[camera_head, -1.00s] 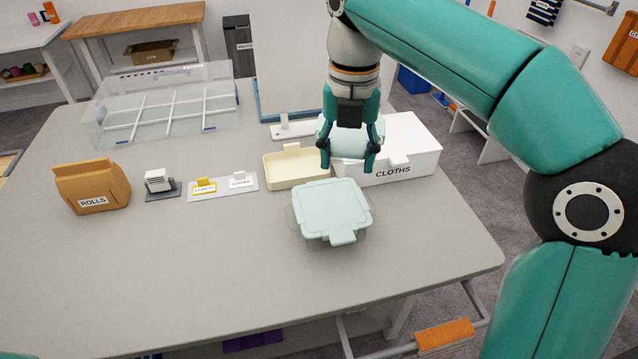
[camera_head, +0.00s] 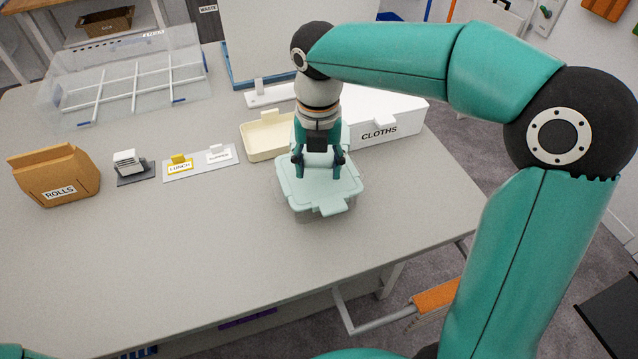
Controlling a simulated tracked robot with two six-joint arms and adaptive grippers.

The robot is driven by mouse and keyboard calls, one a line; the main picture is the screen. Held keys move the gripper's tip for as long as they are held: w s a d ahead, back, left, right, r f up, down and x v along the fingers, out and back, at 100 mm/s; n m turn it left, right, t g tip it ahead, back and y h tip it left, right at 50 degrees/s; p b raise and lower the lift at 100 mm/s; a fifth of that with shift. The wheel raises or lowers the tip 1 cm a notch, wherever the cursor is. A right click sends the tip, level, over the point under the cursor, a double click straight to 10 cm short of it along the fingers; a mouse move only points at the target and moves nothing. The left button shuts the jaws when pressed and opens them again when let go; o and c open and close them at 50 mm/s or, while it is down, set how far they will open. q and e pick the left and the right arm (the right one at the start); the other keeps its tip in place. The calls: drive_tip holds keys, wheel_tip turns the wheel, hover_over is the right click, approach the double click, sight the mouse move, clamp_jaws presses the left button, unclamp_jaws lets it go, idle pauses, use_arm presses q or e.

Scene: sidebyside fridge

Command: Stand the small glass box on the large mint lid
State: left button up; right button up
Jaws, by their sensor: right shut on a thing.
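The large mint lid (camera_head: 312,194) closes a clear glass box on the grey table, right of the middle. My right gripper (camera_head: 318,170) points down over the rear part of this lid. It is shut on the small glass box (camera_head: 345,136), of which only a pale mint edge shows beside and behind the fingers. The gripper hides most of the small box, and I cannot tell whether its base touches the large lid. My left gripper is out of view.
A cream tray (camera_head: 262,140) and a white CLOTHS box (camera_head: 385,122) stand close behind the lid. LUNCH and SUPPER tags (camera_head: 198,163), a small stacked block (camera_head: 129,162) and a ROLLS bag (camera_head: 55,176) stand to the left. The front of the table (camera_head: 180,260) is clear.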

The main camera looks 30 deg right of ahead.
wheel_tip(320, 180, down, 6)
drive_tip(key=shift+r, duration=0.15)
drive_tip(key=o, duration=1.3)
drive_tip(key=shift+r, duration=0.1)
wheel_tip(320, 180, up, 12)
drive_tip(key=shift+f+p, duration=0.1)
drive_tip(key=shift+p, duration=0.2)
